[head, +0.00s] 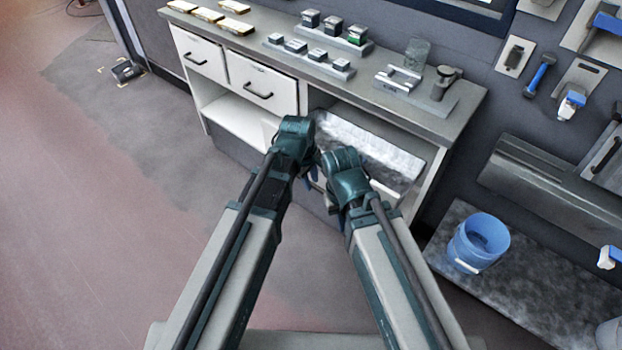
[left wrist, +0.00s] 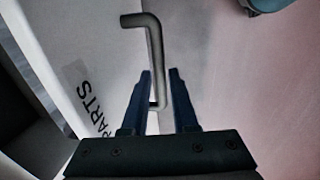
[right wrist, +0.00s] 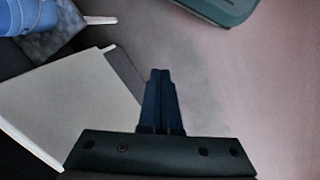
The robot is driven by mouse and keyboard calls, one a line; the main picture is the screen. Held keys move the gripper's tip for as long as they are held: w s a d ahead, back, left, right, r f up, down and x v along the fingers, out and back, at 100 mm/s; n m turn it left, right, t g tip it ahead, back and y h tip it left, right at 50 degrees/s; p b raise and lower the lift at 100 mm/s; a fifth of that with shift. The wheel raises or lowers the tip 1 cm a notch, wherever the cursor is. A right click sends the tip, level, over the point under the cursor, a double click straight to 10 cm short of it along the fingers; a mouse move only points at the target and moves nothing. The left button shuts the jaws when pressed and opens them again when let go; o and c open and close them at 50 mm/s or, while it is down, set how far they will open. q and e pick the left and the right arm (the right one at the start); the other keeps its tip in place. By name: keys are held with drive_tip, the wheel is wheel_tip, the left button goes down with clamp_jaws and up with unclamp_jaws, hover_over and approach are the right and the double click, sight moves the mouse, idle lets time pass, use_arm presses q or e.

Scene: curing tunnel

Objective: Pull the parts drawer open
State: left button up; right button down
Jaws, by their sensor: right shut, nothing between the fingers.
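The parts drawer (head: 372,146) is on the right side of the bench and stands pulled out, with its mottled grey inside showing in the head view. Its front, lettered PARTS (left wrist: 88,108), fills the left of the left wrist view. The grey bar handle (left wrist: 156,45) stands out from this front. My left gripper (left wrist: 160,74) is open, with its fingers on either side of one end of the handle; a gap shows beside the bar. My right gripper (right wrist: 160,73) is shut and empty, beside and below the left one. In the head view my arms hide much of the drawer front.
Two shut drawers (head: 226,74) with dark handles are on the bench's left. Several small blocks and fixtures stand on the bench top (head: 285,30). A blue bucket (head: 479,243) stands on a grey mat at the right.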

use_arm(q)
drive_tip(key=shift+o, duration=1.2)
wheel_tip(320, 180, up, 14)
drive_tip(key=s+a+p, duration=0.1)
drive_tip(key=s+p, duration=0.1)
drive_tip(key=p, duration=1.1)
drive_tip(key=shift+a+f+p, duration=0.2)
drive_tip(key=shift+a+p, duration=0.1)
